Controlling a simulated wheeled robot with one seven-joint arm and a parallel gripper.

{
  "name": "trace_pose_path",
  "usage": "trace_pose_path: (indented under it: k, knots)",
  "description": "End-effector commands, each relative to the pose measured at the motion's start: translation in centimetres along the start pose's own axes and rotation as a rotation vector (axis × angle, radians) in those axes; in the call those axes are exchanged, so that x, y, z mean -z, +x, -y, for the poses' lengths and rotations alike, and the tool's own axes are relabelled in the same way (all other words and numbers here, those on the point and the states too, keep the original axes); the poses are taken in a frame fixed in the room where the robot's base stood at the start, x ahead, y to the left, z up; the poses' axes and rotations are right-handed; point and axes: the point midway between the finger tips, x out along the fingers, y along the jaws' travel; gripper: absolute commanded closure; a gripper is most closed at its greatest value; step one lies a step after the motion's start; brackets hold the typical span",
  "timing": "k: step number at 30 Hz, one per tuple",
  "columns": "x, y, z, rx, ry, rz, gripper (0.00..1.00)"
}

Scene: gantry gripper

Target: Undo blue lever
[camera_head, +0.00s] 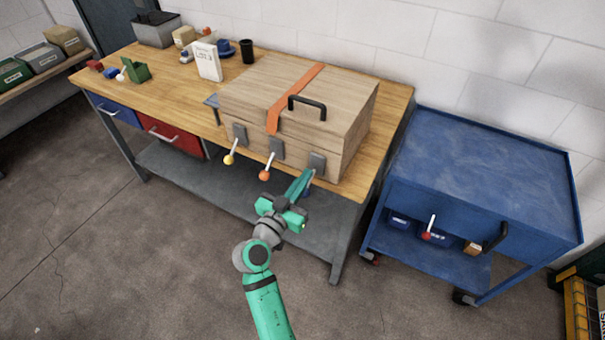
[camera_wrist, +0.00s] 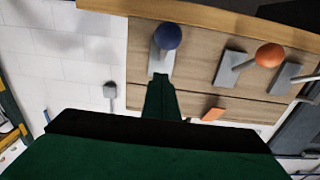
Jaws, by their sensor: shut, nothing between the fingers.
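The blue lever's round knob (camera_wrist: 167,36) shows in the wrist view on a grey plate (camera_wrist: 155,62) on the front of the wooden case (camera_head: 340,136). The knob lies towards the bench edge. In the head view this lever's plate (camera_head: 318,161) is the rightmost on the case, and its knob is mostly hidden behind my gripper. My gripper (camera_head: 306,176) is shut and empty in front of that plate. In the wrist view its fingertips (camera_wrist: 161,80) overlap the plate's lower part in the picture; I cannot tell whether they touch the lever.
An orange-knobbed lever (camera_head: 265,175) and a yellow-knobbed lever (camera_head: 229,160) sit left of it on the case front. The case has an orange strap (camera_head: 294,98) and black handle (camera_head: 307,107). A blue cart (camera_head: 480,165) with a red-knobbed lever (camera_head: 427,235) stands right of the bench.

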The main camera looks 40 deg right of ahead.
Motion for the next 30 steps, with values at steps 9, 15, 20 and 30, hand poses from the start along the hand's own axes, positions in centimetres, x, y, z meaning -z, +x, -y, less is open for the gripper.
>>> trace_pose_path:
  k: [9, 15, 20, 30]
  knots:
    - [1.1, -1.7, 0.1, 0.002, 0.002, -0.002, 1.0]
    - [1.2, -2.8, 0.1, 0.002, 0.0, 0.0, 1.0]
    - [1.2, -4.8, 0.1, 0.003, 0.0, 0.0, 1.0]
    - [1.2, -8.7, 0.1, 0.002, 0.001, -0.001, 1.0]
